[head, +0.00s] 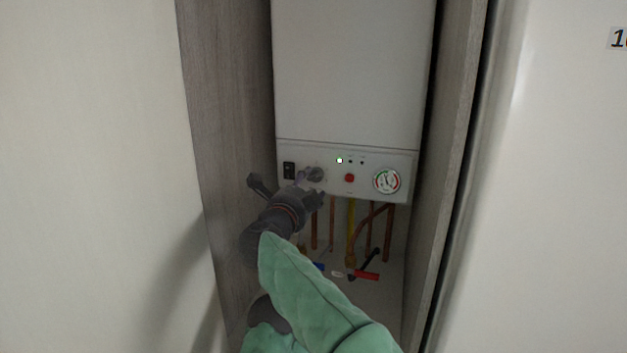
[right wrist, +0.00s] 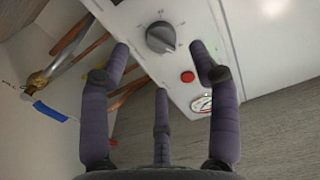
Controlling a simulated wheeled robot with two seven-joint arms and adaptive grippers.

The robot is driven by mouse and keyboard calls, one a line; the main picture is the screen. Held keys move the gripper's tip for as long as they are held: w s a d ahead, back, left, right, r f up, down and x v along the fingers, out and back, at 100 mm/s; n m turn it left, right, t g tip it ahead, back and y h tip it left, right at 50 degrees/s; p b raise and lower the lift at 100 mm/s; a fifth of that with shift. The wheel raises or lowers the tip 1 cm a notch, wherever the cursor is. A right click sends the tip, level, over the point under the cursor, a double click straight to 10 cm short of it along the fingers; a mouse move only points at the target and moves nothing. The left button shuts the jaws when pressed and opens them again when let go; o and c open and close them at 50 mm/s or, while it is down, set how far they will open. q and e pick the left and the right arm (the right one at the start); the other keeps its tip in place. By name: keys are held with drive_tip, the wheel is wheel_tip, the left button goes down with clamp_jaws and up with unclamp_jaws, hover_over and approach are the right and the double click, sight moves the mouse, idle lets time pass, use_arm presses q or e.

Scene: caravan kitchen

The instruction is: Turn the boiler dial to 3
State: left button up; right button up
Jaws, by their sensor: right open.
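The boiler (head: 350,75) is a white wall unit with a control panel along its lower edge. The boiler dial (head: 315,174) is a dark grey round knob on the panel's left part. It also shows in the right wrist view (right wrist: 160,37), with small marks around it too fine to read. My right gripper (head: 303,187) is open and empty, just in front of and slightly below the dial. In the right wrist view its purple-grey fingers (right wrist: 160,75) are spread, with the dial beyond and between the tips, apart from them. My left gripper is not in view.
The panel also bears a black switch (head: 289,170), a red button (head: 349,178), a lit indicator (head: 340,160) and a pressure gauge (head: 386,181). Copper pipes and a red valve handle (head: 366,275) are below. Wood-grain side walls (head: 225,90) closely flank the boiler.

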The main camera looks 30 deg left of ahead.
sight(314, 178)
drive_tip(key=shift+p+x, duration=0.55)
drive_tip(key=shift+x, duration=2.3)
drive_tip(key=c, duration=1.1)
